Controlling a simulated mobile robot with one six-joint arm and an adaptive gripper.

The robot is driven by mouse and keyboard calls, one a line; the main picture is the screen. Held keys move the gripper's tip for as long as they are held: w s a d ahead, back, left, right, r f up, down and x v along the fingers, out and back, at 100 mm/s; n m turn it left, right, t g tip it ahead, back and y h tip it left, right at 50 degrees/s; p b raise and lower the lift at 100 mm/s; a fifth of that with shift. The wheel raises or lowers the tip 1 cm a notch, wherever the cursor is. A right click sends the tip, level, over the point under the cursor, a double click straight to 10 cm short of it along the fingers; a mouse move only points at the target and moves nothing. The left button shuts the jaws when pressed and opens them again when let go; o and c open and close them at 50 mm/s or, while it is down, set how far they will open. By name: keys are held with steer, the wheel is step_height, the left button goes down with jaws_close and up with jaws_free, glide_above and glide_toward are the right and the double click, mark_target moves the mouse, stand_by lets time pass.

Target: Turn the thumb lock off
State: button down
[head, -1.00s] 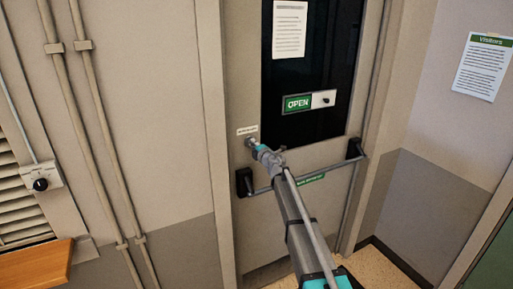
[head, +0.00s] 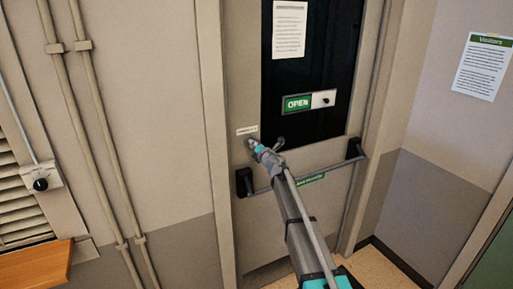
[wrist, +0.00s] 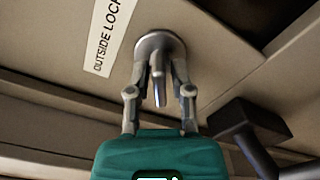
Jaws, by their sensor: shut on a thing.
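The thumb lock (wrist: 158,82) is a metal thumb piece on a round grey plate, set in the door (head: 240,70). In the wrist view a label reading "OUTSIDE LOCK" (wrist: 108,32) is beside it. In the head view the same label (head: 247,131) is just above the lock. My gripper (wrist: 159,75) is shut on the thumb piece, with one finger on each side of it. In the head view my gripper (head: 254,146) is at the lock and largely hides it.
A push bar (head: 333,170) with black end brackets crosses the door below the lock; one bracket (wrist: 245,125) is close by in the wrist view. An "OPEN" sign (head: 298,103) with a knob (head: 326,99) is above right. A wall switch (head: 40,184) is at far left.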

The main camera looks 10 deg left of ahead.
steer(key=n, duration=0.5)
steer(key=shift+s+n, duration=0.1)
steer(key=shift+n, duration=0.7)
steer(key=n, duration=0.5)
stand_by(0.4)
steer(key=c, duration=0.7)
jaws_free()
steer(key=shift+f, duration=0.1)
